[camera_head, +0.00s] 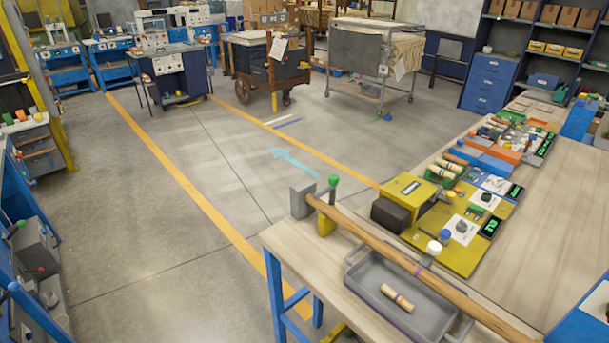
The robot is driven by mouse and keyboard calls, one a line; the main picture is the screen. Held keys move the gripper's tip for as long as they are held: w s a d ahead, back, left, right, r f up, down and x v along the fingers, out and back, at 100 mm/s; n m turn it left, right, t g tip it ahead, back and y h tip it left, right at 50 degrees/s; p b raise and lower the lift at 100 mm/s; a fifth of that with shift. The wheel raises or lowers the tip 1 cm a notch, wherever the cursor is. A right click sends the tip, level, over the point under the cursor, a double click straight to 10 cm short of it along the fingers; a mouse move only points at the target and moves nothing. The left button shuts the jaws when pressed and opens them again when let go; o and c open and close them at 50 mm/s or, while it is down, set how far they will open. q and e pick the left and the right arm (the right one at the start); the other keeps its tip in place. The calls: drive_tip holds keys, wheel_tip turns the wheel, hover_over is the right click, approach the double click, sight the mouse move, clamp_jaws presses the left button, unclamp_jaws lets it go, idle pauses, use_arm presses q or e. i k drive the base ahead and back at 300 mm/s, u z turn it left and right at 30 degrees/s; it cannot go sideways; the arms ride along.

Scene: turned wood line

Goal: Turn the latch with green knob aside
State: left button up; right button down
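A green knob (333,180) stands upright on a short stem at the far left end of a long wooden bar (385,245). A grey block (300,202) is beside that end, and a yellow piece (326,225) shows just below the bar there. How the latch under the knob sits against the bar is too small to tell. A second knob, white (434,248), stands farther along the bar, near a purple band. The bar runs diagonally above a grey tray (366,263) to the lower right. Neither of my grippers is in view.
The tray holds a banded wooden piece (397,298) on the light wooden bench (303,250). A yellow station with a black box (390,215) and small displays stands behind the bar. Open floor (170,260) lies left of the bench. Another blue bench is at the far left.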

sight(333, 179)
drive_tip(key=u, duration=1.7)
drive_tip(key=i, duration=1.45)
drive_tip(key=z, duration=3.9)
